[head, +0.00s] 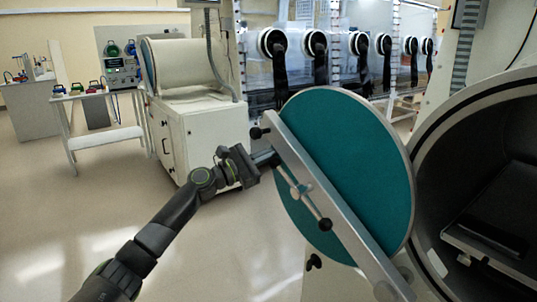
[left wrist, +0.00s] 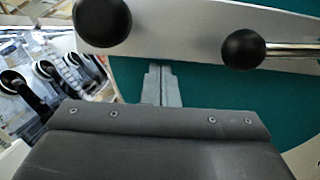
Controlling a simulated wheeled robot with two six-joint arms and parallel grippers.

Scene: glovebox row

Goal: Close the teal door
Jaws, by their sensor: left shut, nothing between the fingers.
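The teal door (head: 362,150) is a round disc with a pale metal bar (head: 340,205) across its face. It stands open, swung out to the left of the dark round chamber opening (head: 485,190). A handle rod with black knobs (head: 325,224) is mounted on the bar. My left gripper (head: 272,158) is shut and empty, its tip at the door's left part beside the bar. In the left wrist view the closed fingers (left wrist: 160,85) point at the teal face (left wrist: 205,85), below the bar and two black knobs (left wrist: 243,48). Contact cannot be told. My right gripper is not in view.
A white cabinet with a drum (head: 195,95) stands behind my left arm. A row of glove ports (head: 315,42) runs along the back. A white side table (head: 105,125) is at the left. The floor (head: 60,220) at the left front is clear.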

